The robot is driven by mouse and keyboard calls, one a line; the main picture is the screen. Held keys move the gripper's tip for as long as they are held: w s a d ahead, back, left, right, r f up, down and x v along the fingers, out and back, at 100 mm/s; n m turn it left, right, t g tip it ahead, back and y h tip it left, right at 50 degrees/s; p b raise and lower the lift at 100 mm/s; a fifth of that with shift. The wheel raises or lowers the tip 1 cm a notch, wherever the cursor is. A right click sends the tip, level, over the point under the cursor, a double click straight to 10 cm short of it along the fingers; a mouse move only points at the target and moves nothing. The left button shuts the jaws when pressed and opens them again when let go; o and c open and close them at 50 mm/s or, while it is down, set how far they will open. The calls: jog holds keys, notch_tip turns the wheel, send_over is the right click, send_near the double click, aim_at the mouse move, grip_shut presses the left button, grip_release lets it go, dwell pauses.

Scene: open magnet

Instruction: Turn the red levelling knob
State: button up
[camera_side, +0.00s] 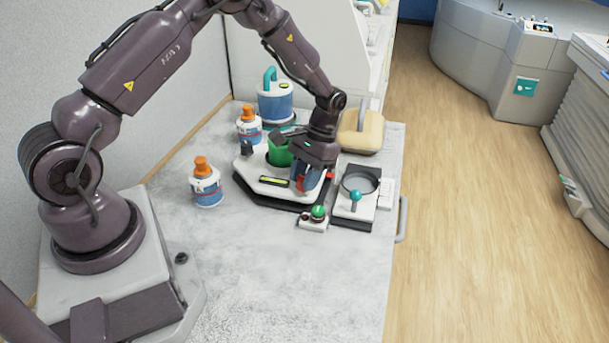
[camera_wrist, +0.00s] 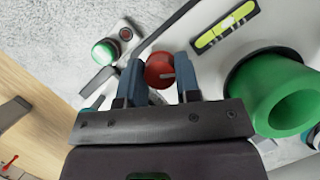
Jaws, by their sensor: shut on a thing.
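The red levelling knob (camera_wrist: 160,71) shows in the wrist view between the two blue fingers of my gripper (camera_wrist: 157,66). A small pale mark runs across its face. My gripper is shut on the knob, one finger on each side. In the side view my gripper (camera_side: 310,182) points down at the front right of a white platform (camera_side: 256,179) with a black base, and the fingers partly cover the knob. A spirit level with a yellow-green vial (camera_side: 274,181) lies on the platform beside the gripper; it also shows in the wrist view (camera_wrist: 226,28). The bubble's position is unclear.
A green button box (camera_side: 318,213) is just in front, and a tray with a round dish (camera_side: 361,182) stands right. Orange-capped bottles (camera_side: 206,186) stand left. The front bench is clear.

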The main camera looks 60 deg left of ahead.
jog(key=shift+m+y, duration=0.3)
jog(key=shift+m, duration=0.5)
jog(key=o, duration=0.9)
jog(key=v, duration=1.3)
jog(key=shift+w+d, duration=0.15)
jog(key=shift+w, duration=0.1)
